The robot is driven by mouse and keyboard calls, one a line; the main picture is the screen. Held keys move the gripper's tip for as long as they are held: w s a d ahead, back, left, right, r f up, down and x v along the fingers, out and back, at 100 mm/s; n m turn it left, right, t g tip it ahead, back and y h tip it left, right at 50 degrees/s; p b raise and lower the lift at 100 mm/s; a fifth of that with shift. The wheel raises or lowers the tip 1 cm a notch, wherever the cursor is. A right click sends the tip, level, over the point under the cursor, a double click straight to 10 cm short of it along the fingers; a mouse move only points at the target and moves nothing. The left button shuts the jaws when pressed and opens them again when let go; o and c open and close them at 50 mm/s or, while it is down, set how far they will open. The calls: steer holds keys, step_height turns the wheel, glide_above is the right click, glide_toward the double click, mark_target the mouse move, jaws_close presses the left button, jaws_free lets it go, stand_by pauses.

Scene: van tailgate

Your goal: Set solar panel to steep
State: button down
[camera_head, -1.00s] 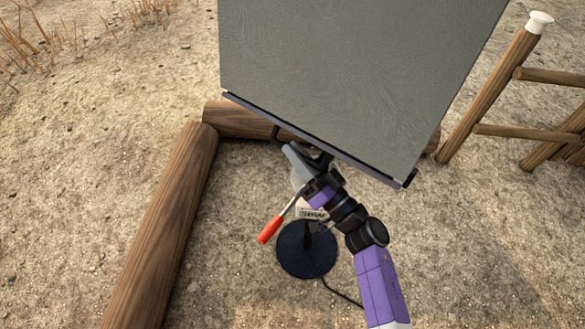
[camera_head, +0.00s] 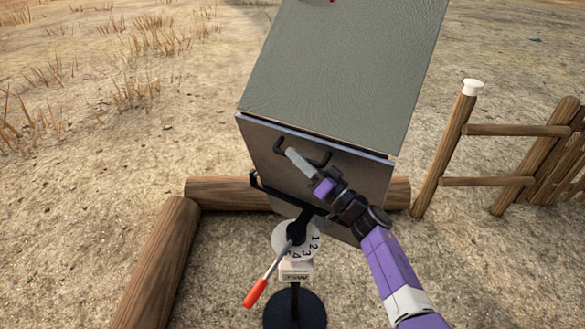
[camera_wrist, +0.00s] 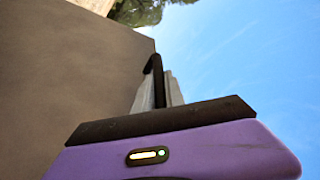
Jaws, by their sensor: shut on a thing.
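The solar panel (camera_head: 345,75) stands tilted on a stand, with a grey-green upper face and a brownish face (camera_head: 262,142) below its front edge. A black handle (camera_head: 280,146) sits on the brownish face. My gripper (camera_head: 298,160) is shut on this handle. In the wrist view the black handle (camera_wrist: 156,72) shows between the grey fingers (camera_wrist: 157,95), beside the brown face of the panel (camera_wrist: 70,75). Below the panel is a white dial (camera_head: 309,246) with numbers 1 to 4. A lever with a red grip (camera_head: 256,293) hangs down-left from the dial's middle. My arm hides part of the panel's lower right.
The stand's round dark base (camera_head: 295,311) is on sandy ground. Logs (camera_head: 160,265) edge the plot at left and behind the stand. A wooden fence (camera_head: 450,150) stands at right. Open ground lies left of the logs.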

steer(key=shift+w+d+r, duration=0.15)
steer(key=shift+w+d, duration=0.05)
stand_by(0.3)
steer(key=c, duration=1.4)
jaws_free()
steer(key=shift+w, duration=0.1)
steer(key=v, duration=0.8)
steer(key=shift+a, duration=0.1)
